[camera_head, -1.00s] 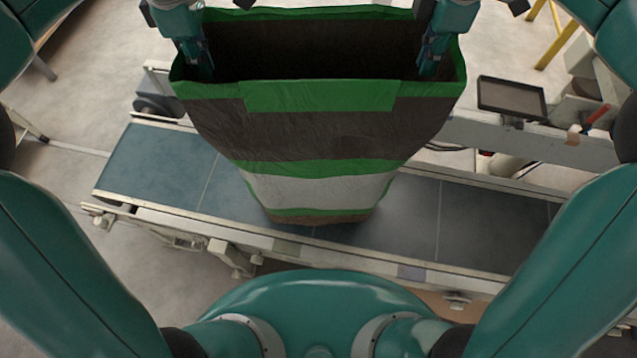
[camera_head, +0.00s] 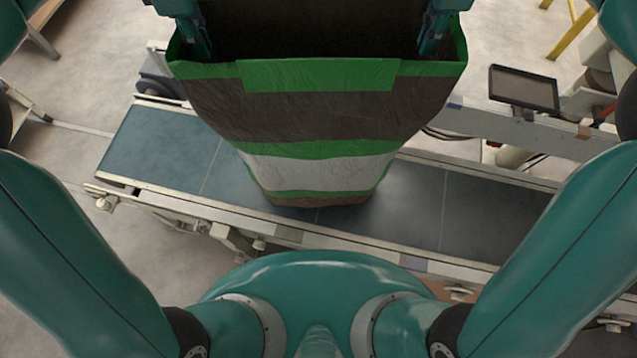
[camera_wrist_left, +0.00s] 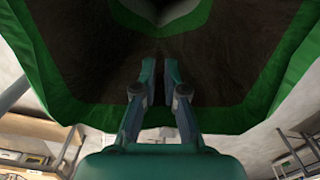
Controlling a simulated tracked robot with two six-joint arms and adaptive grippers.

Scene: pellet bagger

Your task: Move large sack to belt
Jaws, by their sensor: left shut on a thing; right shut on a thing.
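The large sack (camera_head: 318,120) is dark brown with green bands, a white band and an open green-rimmed mouth. It hangs upright between my grippers over the belt (camera_head: 410,200); I cannot tell whether its base touches the belt. My left gripper (camera_head: 203,45) is shut on the sack at the left side of its mouth. My right gripper (camera_head: 430,42) is shut on the sack at the right side. In the left wrist view my left gripper (camera_wrist_left: 160,70) shows with its fingers close together against the dark sack wall (camera_wrist_left: 100,75).
A dark screen (camera_head: 524,88) stands by the machine frame at the right, behind the belt. A metal rail (camera_head: 180,205) runs along the belt's near edge. The blue belt surface is bare left and right of the sack. A yellow stand (camera_head: 573,30) is at the back right.

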